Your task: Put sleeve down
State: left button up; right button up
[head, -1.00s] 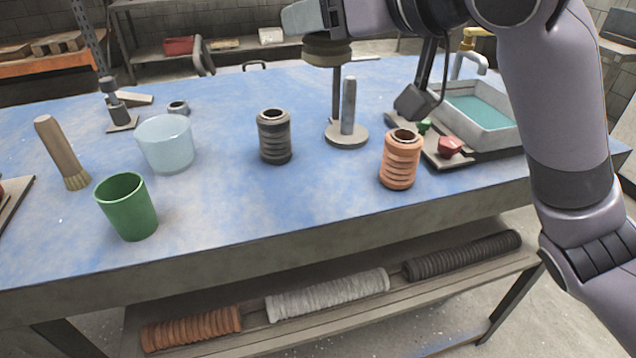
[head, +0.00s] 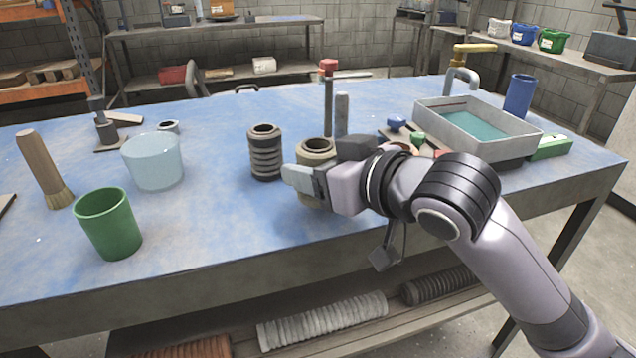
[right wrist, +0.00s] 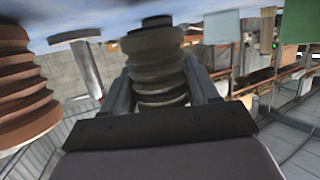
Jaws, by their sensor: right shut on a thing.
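An olive-grey ribbed sleeve (head: 315,150) stands upright in my right gripper (head: 310,183), which is shut on it. The sleeve is over the front part of the blue table (head: 215,215), right of a dark grey ribbed sleeve (head: 265,155) and apart from it. The gripper hides its lower part, so I cannot tell if it touches the table. In the right wrist view the held sleeve (right wrist: 158,65) sits between both fingers, with an orange ribbed sleeve (right wrist: 22,85) to the left. My left gripper is not in view.
Behind the held sleeve are a red-topped post (head: 328,95) and a short grey post (head: 341,112). A water tray (head: 500,148) is at right. A clear tub (head: 153,165), green cup (head: 108,225) and brush (head: 42,165) stand at left. Bare tabletop lies between tub and dark sleeve.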

jog(key=shift+f, duration=1.05)
jog(key=shift+f, duration=0.2)
jog(key=o, duration=1.1)
jog(key=shift+s+d+r, duration=0.1)
jog(key=shift+r, duration=0.15)
jog(key=p+v, duration=0.1)
jog(key=v, duration=1)
jog(key=shift+s+d+r, duration=0.1)
jog(key=shift+s+d, duration=0.1)
jog(key=shift+s, duration=0.1)
